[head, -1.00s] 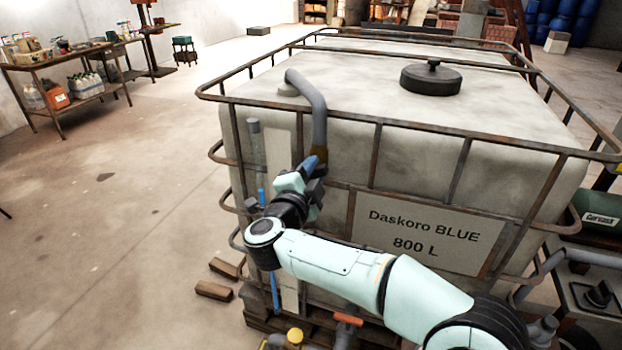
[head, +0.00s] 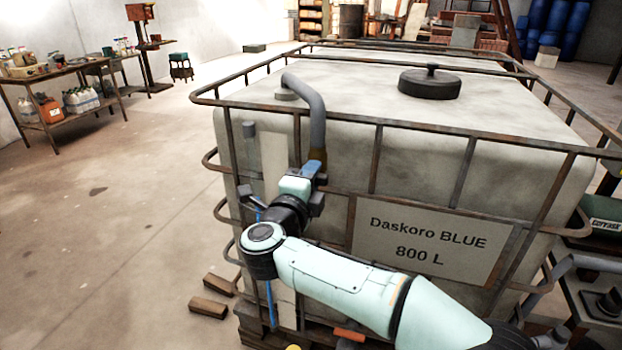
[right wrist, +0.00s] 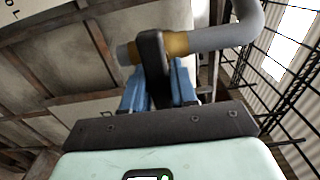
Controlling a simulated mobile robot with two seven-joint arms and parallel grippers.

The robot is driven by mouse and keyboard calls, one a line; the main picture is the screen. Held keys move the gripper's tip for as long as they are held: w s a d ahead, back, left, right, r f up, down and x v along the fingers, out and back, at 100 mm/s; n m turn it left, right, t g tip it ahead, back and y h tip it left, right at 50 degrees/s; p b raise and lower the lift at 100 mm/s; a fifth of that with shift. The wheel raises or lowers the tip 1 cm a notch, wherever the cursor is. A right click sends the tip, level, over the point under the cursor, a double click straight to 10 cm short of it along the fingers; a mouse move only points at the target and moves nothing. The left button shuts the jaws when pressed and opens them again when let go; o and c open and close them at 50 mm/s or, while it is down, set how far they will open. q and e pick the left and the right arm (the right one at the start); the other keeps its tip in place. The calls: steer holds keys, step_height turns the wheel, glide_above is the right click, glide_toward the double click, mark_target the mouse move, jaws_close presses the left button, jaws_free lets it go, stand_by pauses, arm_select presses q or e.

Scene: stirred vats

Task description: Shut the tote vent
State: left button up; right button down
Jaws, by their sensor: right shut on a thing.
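The tote (head: 470,130) is a large pale tank in a rusty bar cage, with a sign reading "Daskoro BLUE 800 L". Its vent is a bent grey pipe (head: 318,110) that rises from the top and hangs down over the near left side. A brass band (right wrist: 177,45) near the pipe's lower end carries a dark lever (right wrist: 152,55), which crosses the band in the right wrist view. My right gripper (right wrist: 160,88) is shut on this lever, one blue finger on each side. In the head view the right gripper (head: 312,170) hides the lever. My left gripper is out of view.
The cage's top rail (head: 340,117) runs close by the pipe. A black lid (head: 430,83) sits on the tote's top. Wooden blocks (head: 212,300) lie on the floor at left. A bench with bottles (head: 50,80) stands far left, with open floor between.

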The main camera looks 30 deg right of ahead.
steer(key=c, duration=1)
jaws_free()
steer(key=shift+a, duration=0.1)
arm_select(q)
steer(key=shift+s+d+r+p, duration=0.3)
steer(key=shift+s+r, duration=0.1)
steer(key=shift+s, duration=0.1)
arm_select(e)
steer(key=v, duration=1.3)
steer(key=shift+s+a, duration=0.15)
